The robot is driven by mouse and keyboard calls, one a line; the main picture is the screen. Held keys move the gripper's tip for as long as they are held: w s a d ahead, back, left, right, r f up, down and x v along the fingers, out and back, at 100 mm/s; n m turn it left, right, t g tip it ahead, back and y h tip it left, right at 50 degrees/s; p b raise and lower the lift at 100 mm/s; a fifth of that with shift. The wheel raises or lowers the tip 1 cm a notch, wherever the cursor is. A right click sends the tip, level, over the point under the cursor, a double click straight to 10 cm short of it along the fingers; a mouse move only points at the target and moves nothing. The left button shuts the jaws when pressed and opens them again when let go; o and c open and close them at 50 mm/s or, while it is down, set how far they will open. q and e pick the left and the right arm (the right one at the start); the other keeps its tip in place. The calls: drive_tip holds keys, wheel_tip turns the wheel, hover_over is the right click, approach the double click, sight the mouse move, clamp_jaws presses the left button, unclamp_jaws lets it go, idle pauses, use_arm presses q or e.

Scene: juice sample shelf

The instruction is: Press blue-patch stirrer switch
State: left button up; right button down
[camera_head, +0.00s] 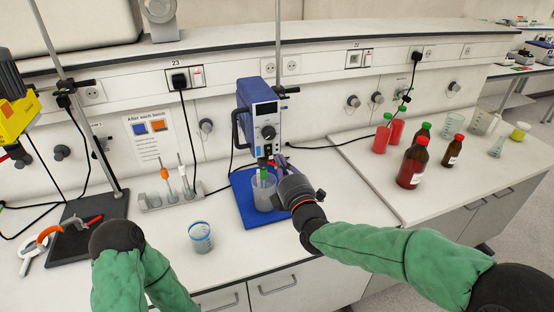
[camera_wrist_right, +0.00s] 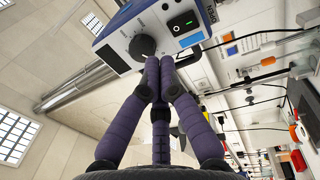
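The blue overhead stirrer (camera_head: 256,95) stands at the back middle of the bench above a blue base plate (camera_head: 246,208). Its pale front panel has a dark round knob (camera_wrist_right: 143,46), which also shows in the head view (camera_head: 269,132). In the right wrist view, a black rocker switch (camera_wrist_right: 181,24) with a green mark sits beside a light-blue patch (camera_wrist_right: 192,39). My right gripper (camera_wrist_right: 160,62) has its purple-grey fingertips together, empty, just below the panel in the picture; contact cannot be told. It also shows in the head view (camera_head: 279,160). My left gripper is not visible, only my left arm.
A clear beaker (camera_head: 263,194) stands under the stirrer. Another beaker (camera_head: 201,237) stands at the front. A notice (camera_head: 149,137) with blue and orange patches is on the wall. A tube rack (camera_head: 172,197) is left; brown bottles (camera_head: 412,165) are right.

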drive_tip(key=s+d+r, duration=0.1)
drive_tip(key=s+d, duration=0.1)
drive_tip(key=s, duration=0.4)
drive_tip(key=shift+s+p, duration=0.3)
drive_tip(key=shift+s, duration=0.1)
drive_tip(key=shift+r, duration=0.1)
drive_tip(key=s+d+f+m+g, duration=0.1)
drive_tip(key=f+m+g, duration=0.2)
drive_tip(key=f, duration=0.7)
drive_tip(key=s+d+f+m+g+h, duration=0.1)
drive_tip(key=f+m, duration=0.3)
drive_tip(key=f, duration=0.7)
drive_tip(key=s+d+f+m+g+h, duration=0.1)
drive_tip(key=f+m+g, duration=0.3)
drive_tip(key=f, duration=0.6)
drive_tip(key=shift+s+d+f+g, duration=0.15)
drive_tip(key=shift+d+f+g, duration=0.2)
drive_tip(key=shift+d, duration=0.1)
drive_tip(key=s+d+f+m+g, duration=0.1)
drive_tip(key=s+f+m+g, duration=0.8)
drive_tip(key=s+f, duration=1.2)
drive_tip(key=s+m, duration=0.1)
drive_tip(key=m, duration=0.3)
drive_tip(key=shift+s+d, duration=0.25)
drive_tip(key=shift+s, duration=0.1)
